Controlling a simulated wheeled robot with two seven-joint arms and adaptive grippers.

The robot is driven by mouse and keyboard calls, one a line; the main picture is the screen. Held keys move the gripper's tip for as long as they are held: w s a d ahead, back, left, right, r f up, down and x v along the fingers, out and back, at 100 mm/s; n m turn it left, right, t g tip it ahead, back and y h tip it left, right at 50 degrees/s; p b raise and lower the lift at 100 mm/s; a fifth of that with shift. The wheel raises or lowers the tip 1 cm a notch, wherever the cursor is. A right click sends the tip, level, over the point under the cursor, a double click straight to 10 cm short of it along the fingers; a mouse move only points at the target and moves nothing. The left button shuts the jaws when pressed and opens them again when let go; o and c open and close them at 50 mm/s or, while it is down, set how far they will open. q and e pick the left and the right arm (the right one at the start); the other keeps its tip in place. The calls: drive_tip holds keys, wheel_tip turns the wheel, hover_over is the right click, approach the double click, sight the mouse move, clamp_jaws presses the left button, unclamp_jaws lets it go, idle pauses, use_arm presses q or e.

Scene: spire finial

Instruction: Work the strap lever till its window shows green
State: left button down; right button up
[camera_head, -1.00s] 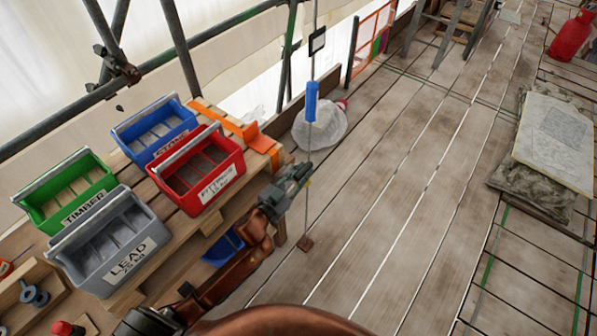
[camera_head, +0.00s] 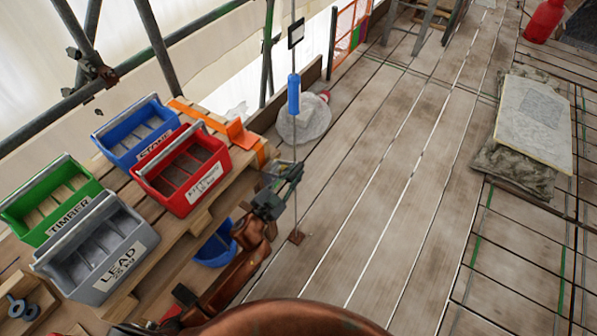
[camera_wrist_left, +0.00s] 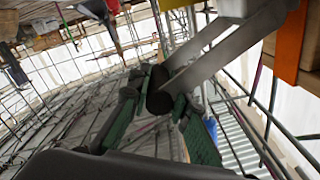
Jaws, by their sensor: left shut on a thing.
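In the left wrist view my left gripper (camera_wrist_left: 163,105) is shut on the dark round grip (camera_wrist_left: 160,90) of the strap lever, whose grey metal arms (camera_wrist_left: 225,50) run up to the right. An orange strap (camera_wrist_left: 290,40) hangs beside it over a wooden edge. In the head view the left gripper (camera_head: 288,175) is beside the bench's right end, below the orange strap (camera_head: 238,132). The lever cannot be made out there. I cannot make out the lever's window or its colour in either view. My right gripper is not in view.
A thin upright rod with a blue sleeve (camera_head: 294,95) stands close by the left gripper.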

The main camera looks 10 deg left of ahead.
use_arm(q)
drive_tip(key=shift+f, duration=0.1)
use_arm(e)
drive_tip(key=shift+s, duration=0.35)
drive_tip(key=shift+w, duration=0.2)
use_arm(q)
drive_tip(key=c, duration=1.8)
unclamp_jaws()
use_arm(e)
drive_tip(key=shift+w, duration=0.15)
use_arm(q)
drive_tip(key=shift+o, duration=0.2)
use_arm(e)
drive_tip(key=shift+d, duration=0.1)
use_arm(q)
drive_tip(key=v, duration=1.2)
